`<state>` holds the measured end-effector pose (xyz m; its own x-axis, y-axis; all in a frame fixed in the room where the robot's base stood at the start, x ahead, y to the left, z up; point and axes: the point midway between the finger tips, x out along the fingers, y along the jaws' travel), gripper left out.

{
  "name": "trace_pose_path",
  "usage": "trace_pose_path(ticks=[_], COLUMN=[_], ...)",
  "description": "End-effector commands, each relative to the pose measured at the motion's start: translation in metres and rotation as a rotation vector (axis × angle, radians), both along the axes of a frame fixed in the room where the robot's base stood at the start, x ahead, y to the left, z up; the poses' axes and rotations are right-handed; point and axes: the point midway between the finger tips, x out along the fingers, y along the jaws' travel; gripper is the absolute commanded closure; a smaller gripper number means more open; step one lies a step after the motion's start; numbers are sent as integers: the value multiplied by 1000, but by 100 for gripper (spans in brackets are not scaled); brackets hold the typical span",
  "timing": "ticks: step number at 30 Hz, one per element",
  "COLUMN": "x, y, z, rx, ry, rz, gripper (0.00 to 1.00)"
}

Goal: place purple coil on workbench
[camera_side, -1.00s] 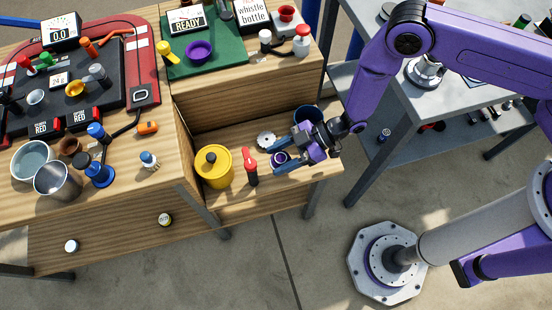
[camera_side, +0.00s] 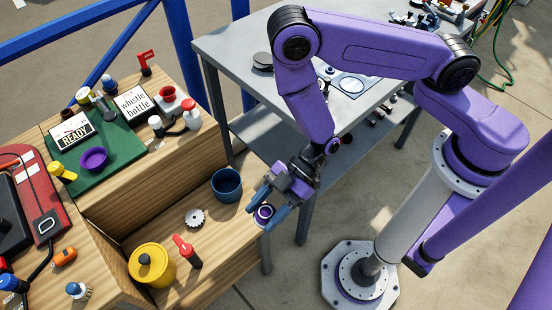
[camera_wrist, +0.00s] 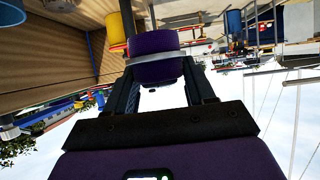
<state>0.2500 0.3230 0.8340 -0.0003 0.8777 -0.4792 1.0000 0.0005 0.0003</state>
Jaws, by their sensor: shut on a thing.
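The purple coil (camera_side: 264,212) is a short ring with a dark hollow centre and a pale rim. My gripper (camera_side: 266,207) is shut on it, with a blue-grey finger on either side, near the right front edge of the lower wooden shelf (camera_side: 222,240). Its height above the shelf edge is hard to tell. In the wrist view the coil (camera_wrist: 154,60) sits between the fingertips. A grey metal table (camera_side: 228,50) stands behind my arm, and a wooden bench (camera_side: 160,175) is at left; which one is the workbench cannot be told.
The lower shelf holds a blue cup (camera_side: 227,185), a toothed metal disc (camera_side: 195,218), a yellow canister (camera_side: 152,264) and a red-topped tool (camera_side: 187,250). A purple bowl (camera_side: 94,159) sits on the green mat (camera_side: 117,170). A white marked pad (camera_side: 353,85) lies on the grey table.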

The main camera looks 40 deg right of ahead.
Motion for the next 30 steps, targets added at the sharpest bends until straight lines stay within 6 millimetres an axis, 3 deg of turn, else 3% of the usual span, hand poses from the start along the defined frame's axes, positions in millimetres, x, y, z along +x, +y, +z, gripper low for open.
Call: trace_pose_path(ticks=[7,15,30], x=[0,0,0], y=[0,1,0], z=[21,75,155], rx=[3,6,9], ry=[-2,-4,-6], rz=[0,0,2], gripper=[82,82,82])
